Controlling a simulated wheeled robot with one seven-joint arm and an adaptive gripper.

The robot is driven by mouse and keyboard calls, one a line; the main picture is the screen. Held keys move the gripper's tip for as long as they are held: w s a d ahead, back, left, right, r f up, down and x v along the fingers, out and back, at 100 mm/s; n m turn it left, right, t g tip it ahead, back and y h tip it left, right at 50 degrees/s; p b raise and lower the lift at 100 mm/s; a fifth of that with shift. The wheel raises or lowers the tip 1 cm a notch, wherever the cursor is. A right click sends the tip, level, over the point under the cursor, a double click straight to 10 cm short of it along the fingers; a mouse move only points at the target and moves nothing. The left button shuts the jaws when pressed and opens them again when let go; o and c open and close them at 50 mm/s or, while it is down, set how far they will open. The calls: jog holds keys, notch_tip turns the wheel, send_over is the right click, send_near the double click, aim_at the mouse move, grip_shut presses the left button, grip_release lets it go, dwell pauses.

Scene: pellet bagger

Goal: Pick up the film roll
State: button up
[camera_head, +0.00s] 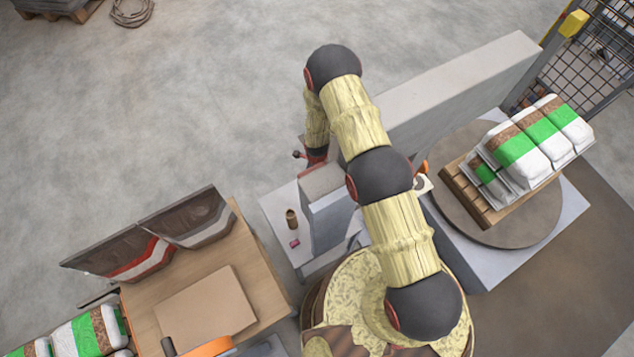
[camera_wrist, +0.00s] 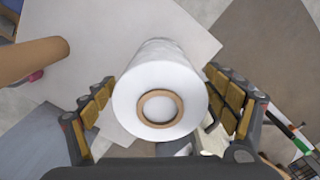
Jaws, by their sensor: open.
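The film roll (camera_wrist: 160,90) is a white cylinder with a brown cardboard core, seen end-on in the middle of the wrist view. My gripper (camera_wrist: 165,103) is open, with one yellow-padded finger on each side of the roll. A gap shows at the left finger; the right finger is close to the roll's side, and I cannot tell whether it touches. In the head view my gripper (camera_head: 316,156) is small beside the grey mast, and I cannot make out the roll there with certainty.
A brown tube (camera_wrist: 32,60) lies left of the roll in the wrist view. In the head view a grey mast (camera_head: 332,215) stands beside my arm. A round turntable (camera_head: 455,205) with a pallet of bags (camera_head: 530,140) is at right. A wooden table (camera_head: 255,270) is at lower left.

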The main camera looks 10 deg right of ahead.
jog(key=shift+c, duration=0.9)
jog(key=c, duration=1.5)
